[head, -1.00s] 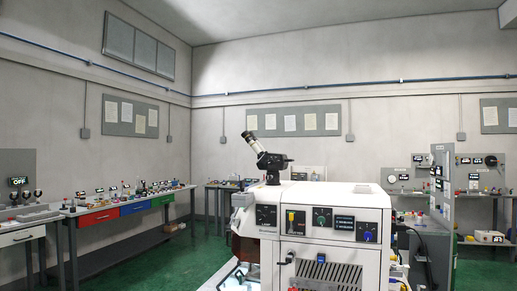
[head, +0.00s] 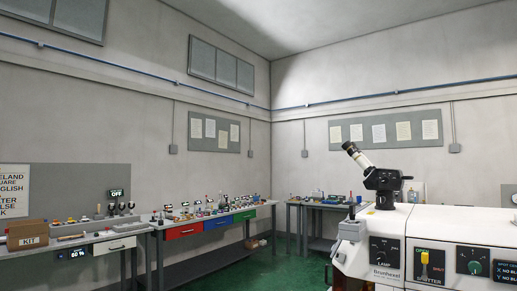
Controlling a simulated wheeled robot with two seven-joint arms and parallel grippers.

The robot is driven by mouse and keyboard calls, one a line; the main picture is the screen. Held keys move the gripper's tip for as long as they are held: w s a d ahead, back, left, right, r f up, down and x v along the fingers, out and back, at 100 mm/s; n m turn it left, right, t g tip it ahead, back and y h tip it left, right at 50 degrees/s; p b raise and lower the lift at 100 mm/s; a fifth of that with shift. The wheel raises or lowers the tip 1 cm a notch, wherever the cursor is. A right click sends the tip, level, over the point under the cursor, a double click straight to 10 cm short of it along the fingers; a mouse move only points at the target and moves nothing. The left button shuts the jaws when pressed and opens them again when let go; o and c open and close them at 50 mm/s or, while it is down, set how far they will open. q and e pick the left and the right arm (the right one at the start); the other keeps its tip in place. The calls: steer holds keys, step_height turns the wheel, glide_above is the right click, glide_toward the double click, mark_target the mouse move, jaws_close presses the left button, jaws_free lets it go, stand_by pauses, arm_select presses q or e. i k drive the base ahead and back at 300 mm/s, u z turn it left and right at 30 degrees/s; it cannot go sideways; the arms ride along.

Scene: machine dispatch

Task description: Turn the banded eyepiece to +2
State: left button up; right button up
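A white microscope-like machine (head: 440,222) stands at the lower right. A black eyepiece head (head: 383,182) with a pale tube (head: 357,156) tilted up to the left sits on top of it. I cannot make out a band or any scale marks on the eyepiece at this size. Neither of my grippers shows in the head view.
Benches with drawers (head: 185,231) and a cardboard kit box (head: 27,235) line the left wall. Green floor (head: 285,275) is clear between.

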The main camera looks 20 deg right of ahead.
mark_target(347, 146)
steer(key=u, duration=0.5)
steer(key=i, duration=1.9)
steer(key=z, duration=1.1)
steer(key=i, duration=0.95)
steer(key=z, duration=1)
